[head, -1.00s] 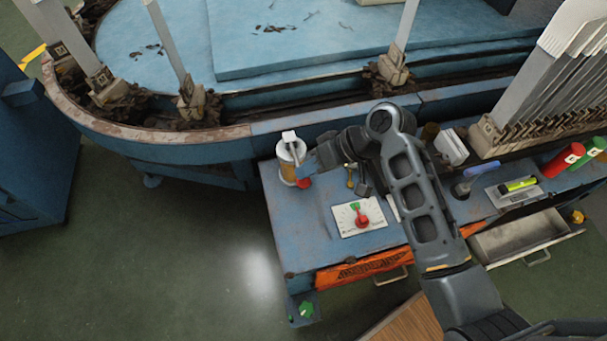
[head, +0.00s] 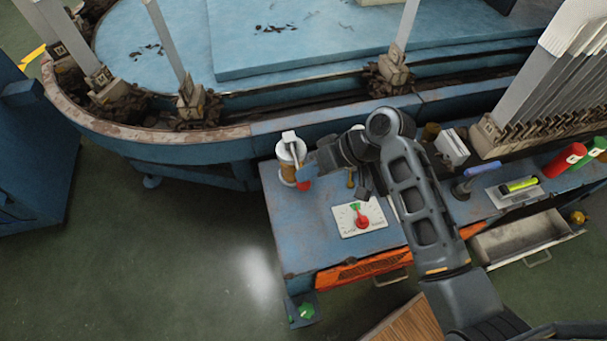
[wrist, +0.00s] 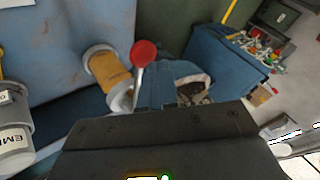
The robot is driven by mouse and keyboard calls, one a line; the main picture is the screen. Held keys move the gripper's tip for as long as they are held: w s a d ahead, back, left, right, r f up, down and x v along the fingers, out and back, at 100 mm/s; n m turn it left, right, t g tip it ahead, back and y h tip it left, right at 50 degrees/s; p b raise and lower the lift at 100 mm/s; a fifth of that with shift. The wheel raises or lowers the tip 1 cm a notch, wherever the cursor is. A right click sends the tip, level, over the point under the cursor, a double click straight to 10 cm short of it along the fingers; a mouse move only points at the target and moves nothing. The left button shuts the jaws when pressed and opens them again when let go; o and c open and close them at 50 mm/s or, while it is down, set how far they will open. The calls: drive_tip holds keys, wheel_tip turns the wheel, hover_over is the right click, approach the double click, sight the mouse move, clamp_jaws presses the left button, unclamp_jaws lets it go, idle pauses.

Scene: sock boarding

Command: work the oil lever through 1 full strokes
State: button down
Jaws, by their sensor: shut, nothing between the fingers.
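The oiler (head: 287,172) stands at the back left corner of the blue bench, with a white top and an amber reservoir. Its lever ends in a red knob (head: 304,185), low beside the reservoir. In the wrist view the red knob (wrist: 144,53) sits on a pale lever rod next to the amber reservoir (wrist: 109,72). My gripper (head: 307,172) is shut and empty, just above and beside the red knob in the head view. Whether it touches the lever cannot be told. The dark gripper body fills the lower wrist view and its fingertips are hidden there.
A white dial plate with a red knob (head: 361,217) lies on the bench top in front of my arm. An open drawer (head: 525,243) juts out at right. The blue machine edge (head: 200,150) runs behind.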

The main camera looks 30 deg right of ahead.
drive_tip(key=shift+s+f+b, duration=0.15)
drive_tip(key=shift+f+b, duration=0.35)
drive_tip(key=shift+f, duration=0.65)
idle(1.0)
drive_tip(key=shift+r, duration=0.1)
idle(0.4)
drive_tip(key=shift+w+d+r+p, duration=0.1)
drive_tip(key=shift+w+r+p, duration=0.1)
drive_tip(key=shift+r+p, duration=1.15)
drive_tip(key=shift+w+r+p, duration=0.15)
drive_tip(key=shift+r+p, duration=1.1)
drive_tip(key=shift+r, duration=0.05)
drive_tip(key=shift+w+r+p, duration=0.15)
drive_tip(key=shift+r+p, duration=1)
drive_tip(key=shift+r, duration=0.1)
drive_tip(key=shift+w+r+p, duration=0.1)
drive_tip(key=shift+r+p, duration=1.05)
drive_tip(key=shift+r, duration=0.05)
